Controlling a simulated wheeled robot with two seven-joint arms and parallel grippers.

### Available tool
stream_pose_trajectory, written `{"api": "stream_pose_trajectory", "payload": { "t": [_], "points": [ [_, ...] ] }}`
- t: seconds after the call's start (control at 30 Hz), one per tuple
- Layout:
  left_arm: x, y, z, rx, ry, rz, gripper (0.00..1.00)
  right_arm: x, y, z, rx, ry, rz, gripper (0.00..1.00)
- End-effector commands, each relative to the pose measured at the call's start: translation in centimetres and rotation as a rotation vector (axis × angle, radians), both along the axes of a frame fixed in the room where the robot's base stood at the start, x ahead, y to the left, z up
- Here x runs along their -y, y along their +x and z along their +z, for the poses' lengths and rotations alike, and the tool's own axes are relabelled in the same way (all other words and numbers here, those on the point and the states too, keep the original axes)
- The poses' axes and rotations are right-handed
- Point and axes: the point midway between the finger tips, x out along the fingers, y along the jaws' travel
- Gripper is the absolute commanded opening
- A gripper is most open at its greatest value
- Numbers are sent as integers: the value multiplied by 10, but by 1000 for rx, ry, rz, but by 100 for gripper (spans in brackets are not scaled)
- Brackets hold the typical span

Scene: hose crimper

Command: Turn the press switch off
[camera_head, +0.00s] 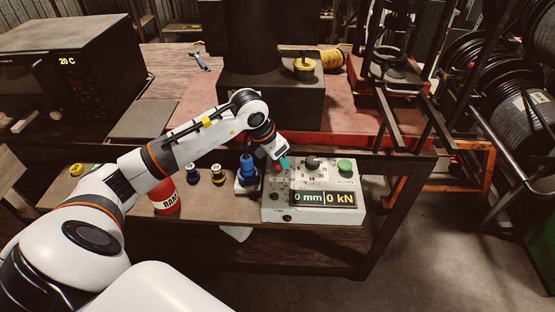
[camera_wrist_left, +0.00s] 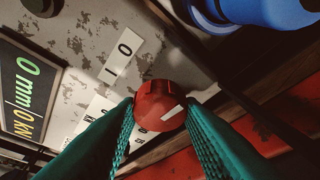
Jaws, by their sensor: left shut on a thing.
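The press control box (camera_head: 335,183) is a worn white panel on the shelf, with a display (camera_head: 322,199) reading 0 mm and 0 kN. The press switch, a red knob with a white mark (camera_wrist_left: 160,106), shows in the left wrist view beside a plate marked O and I (camera_wrist_left: 121,56). My left gripper (camera_head: 283,164) is over the box's upper left corner, its teal fingers shut on the red knob from both sides. In the head view the gripper mostly hides the knob. My right gripper is not in view.
A black knob (camera_head: 312,163) and a green button (camera_head: 345,166) sit right of my left gripper. A blue fitting (camera_head: 247,172) stands close on the box's left. A red can (camera_head: 163,197) stands further left. The press table edge is just behind.

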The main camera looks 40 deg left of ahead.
Motion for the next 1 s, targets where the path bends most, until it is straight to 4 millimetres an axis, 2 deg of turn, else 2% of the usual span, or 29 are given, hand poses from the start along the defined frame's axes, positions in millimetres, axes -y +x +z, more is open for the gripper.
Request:
{"api": "stream_pose_trajectory", "payload": {
  "t": [0.03,0.6,1.0],
  "points": [
    [0,1,-2,5,2,42,11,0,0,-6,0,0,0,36],
    [4,1,-1,5,-1,575,11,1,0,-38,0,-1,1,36],
    [4,1,1,4,-2,826,11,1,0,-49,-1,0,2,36]
  ]
}}
